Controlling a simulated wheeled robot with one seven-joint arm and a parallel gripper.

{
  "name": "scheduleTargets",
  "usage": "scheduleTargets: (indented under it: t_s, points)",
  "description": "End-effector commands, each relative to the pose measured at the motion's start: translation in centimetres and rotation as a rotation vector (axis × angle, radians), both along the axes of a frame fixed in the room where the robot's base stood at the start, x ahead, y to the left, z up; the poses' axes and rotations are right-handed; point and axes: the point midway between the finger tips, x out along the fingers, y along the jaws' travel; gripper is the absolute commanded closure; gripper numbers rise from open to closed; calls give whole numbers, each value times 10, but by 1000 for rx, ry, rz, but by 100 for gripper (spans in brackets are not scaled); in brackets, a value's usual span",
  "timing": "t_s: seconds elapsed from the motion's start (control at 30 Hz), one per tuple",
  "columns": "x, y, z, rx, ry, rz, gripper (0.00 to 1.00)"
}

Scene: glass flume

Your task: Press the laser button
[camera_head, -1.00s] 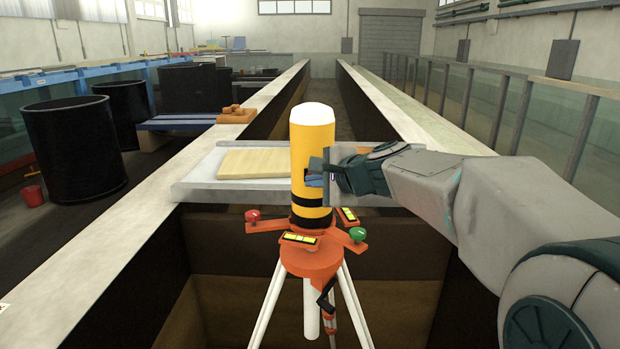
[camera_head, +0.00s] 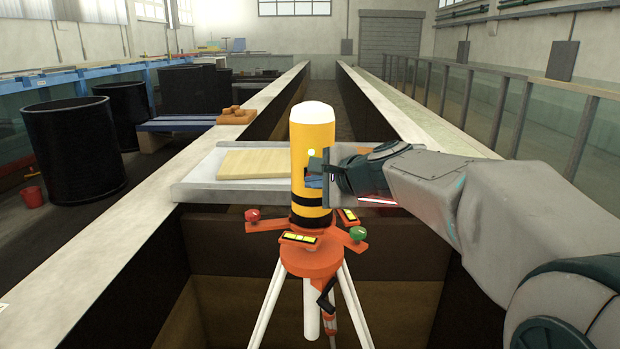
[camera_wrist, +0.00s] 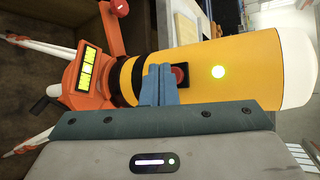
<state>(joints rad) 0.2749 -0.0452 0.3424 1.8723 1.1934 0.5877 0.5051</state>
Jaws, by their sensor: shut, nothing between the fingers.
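The laser (camera_head: 312,150) is a yellow cylinder with a white top and black bands, upright on an orange tripod head (camera_head: 311,258) with white legs. In the wrist view the laser (camera_wrist: 215,70) lies sideways, with a dark red button (camera_wrist: 181,76) in a black surround and a lit yellow-green light (camera_wrist: 218,72) beside it. My gripper (camera_head: 308,173) is shut and empty at the right side of the cylinder. In the wrist view my blue fingertips (camera_wrist: 160,84) are at the button's edge and hide part of its surround; I cannot tell whether they touch it.
A grey shelf with a wooden board (camera_head: 255,163) lies across the flume behind the laser. Red (camera_head: 252,215) and green (camera_head: 357,234) knobs stick out from the tripod head. Black tanks (camera_head: 72,150) stand at the left.

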Motion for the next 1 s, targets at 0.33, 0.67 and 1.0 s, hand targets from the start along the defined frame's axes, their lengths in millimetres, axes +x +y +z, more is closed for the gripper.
scheduleTargets:
  t_s: [0.33, 0.67, 1.0]
  points:
    - [-22, 1, -2, -1, -2, 1, 100]
    - [-54, 2, -1, 0, -1, 0, 100]
    - [-60, 2, 0, 0, 0, 0, 100]
